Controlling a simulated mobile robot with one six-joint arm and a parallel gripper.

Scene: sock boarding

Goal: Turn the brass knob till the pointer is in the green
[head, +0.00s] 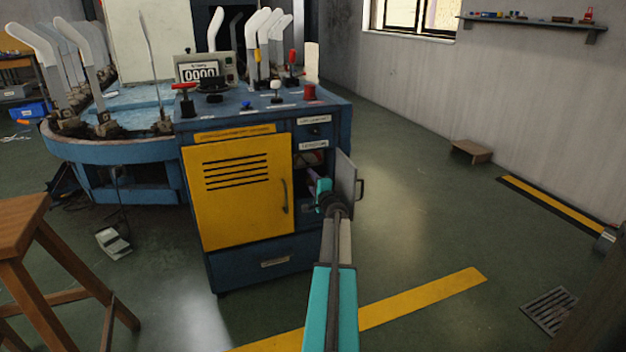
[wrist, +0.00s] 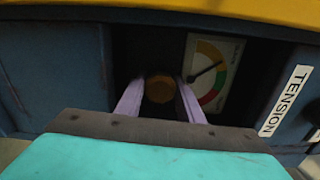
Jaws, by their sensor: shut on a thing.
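The round brass knob (wrist: 160,89) is in a dark recess in the wrist view. My gripper (wrist: 161,82) is shut on it, with one pale lavender finger on each side. Just right of the knob is a dial (wrist: 208,98) with yellow-orange, green and red bands. Its dark pointer (wrist: 207,70) slants up to the right, with its tip near where the yellow-orange and green meet; I cannot tell exactly which band it is in. In the head view my gripper (head: 318,186) reaches into the cabinet's small compartment, and my arm hides the knob.
A small grey door (head: 346,180) stands open right of my gripper. The yellow cabinet door (head: 238,215) is shut on the left. A TENSION label (wrist: 286,101) is right of the dial.

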